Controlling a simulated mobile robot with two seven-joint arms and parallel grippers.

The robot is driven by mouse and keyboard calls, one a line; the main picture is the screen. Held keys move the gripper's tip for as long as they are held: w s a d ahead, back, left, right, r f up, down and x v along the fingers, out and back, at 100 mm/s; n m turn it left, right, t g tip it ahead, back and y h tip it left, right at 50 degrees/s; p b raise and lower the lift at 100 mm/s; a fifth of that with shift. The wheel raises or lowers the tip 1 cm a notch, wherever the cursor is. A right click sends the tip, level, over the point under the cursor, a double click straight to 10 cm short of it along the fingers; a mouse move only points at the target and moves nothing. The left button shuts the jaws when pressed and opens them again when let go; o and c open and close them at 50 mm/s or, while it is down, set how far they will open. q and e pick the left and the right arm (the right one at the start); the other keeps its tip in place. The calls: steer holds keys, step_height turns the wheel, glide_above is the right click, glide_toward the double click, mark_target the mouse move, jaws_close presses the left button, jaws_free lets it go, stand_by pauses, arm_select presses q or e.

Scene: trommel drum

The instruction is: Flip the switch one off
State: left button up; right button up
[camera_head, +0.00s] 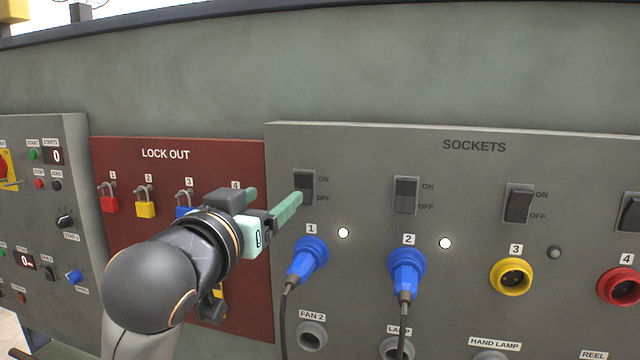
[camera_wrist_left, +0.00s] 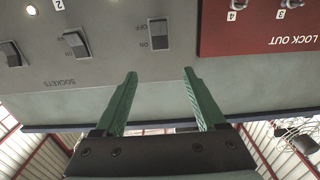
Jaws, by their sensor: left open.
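Switch one (camera_head: 304,182) is a dark rocker switch with ON and OFF labels, above socket 1 on the grey SOCKETS panel (camera_head: 374,150). The white lamp (camera_head: 343,233) beside socket 1 is lit. My left gripper (camera_head: 275,196) is open and empty, with green fingers. In the head view its right fingertip overlaps the lower part of the switch. In the left wrist view, upside down, switch one (camera_wrist_left: 158,34) shows beyond the gap between the fingertips (camera_wrist_left: 160,73). I cannot tell whether a finger touches it.
Blue plugs sit in socket 1 (camera_head: 308,258) and socket 2 (camera_head: 406,270), with cables hanging down. Switch two (camera_head: 405,194) and switch three (camera_head: 519,203) are to the right. The red LOCK OUT board (camera_head: 180,170) with padlocks is behind my left arm.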

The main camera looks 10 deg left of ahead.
mark_target(302, 174)
arm_select(q)
steer(key=w+p, duration=0.1)
steer(key=w, duration=0.5)
steer(key=w+p, duration=0.1)
steer(key=w, duration=0.5)
steer(key=shift+w+d+r, duration=0.1)
steer(key=shift+w+d, duration=0.1)
steer(key=shift+w, duration=0.15)
steer(key=shift+c, duration=0.3)
jaws_close()
